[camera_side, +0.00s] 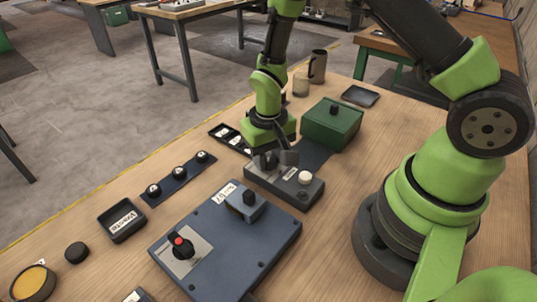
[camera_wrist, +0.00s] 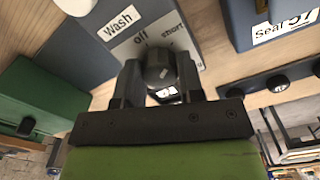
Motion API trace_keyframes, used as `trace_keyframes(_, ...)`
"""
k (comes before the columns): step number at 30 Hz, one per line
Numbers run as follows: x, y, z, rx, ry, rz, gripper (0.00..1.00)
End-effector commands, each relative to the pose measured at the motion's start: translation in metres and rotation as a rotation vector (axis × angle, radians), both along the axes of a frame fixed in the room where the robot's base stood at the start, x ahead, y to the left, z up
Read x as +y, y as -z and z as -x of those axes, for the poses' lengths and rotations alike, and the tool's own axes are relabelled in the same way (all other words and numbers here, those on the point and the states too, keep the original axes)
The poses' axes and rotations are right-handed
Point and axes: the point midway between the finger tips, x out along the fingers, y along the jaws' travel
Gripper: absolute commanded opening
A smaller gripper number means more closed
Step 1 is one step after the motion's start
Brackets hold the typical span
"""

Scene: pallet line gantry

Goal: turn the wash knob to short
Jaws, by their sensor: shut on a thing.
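The wash panel (camera_side: 262,180) is a grey box on the bench, with a white round button (camera_side: 304,177) at its right part. In the wrist view the panel (camera_wrist: 185,48) carries the labels "Wash", "off" and "short"; a further label is partly hidden. The black wash knob (camera_wrist: 158,62) stands below "off" and "short". My gripper (camera_side: 275,158) is over the panel's left part, pointing down. In the wrist view my gripper (camera_wrist: 158,80) is shut on the knob, one finger on each side. I cannot tell which label the knob points to.
A green box (camera_side: 340,125) stands just behind the panel. A large blue-grey box (camera_side: 222,240) with a red-topped lever (camera_side: 182,246) is in front. A strip with three black knobs (camera_side: 180,178) and a black tray (camera_side: 122,220) lie left. Bare wood shows between them.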

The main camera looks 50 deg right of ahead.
Motion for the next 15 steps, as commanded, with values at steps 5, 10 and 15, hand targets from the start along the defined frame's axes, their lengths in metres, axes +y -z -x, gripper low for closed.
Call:
trace_keyframes(5,0.0002,-0.0006,0.0005,0.002,0.057,0.0,0.12)
trace_keyframes(10,0.0002,-0.0006,0.0006,0.002,0.08,0.0,0.12)
trace_keyframes(15,0.0002,-0.0006,0.0006,0.002,0.085,0.0,0.12)
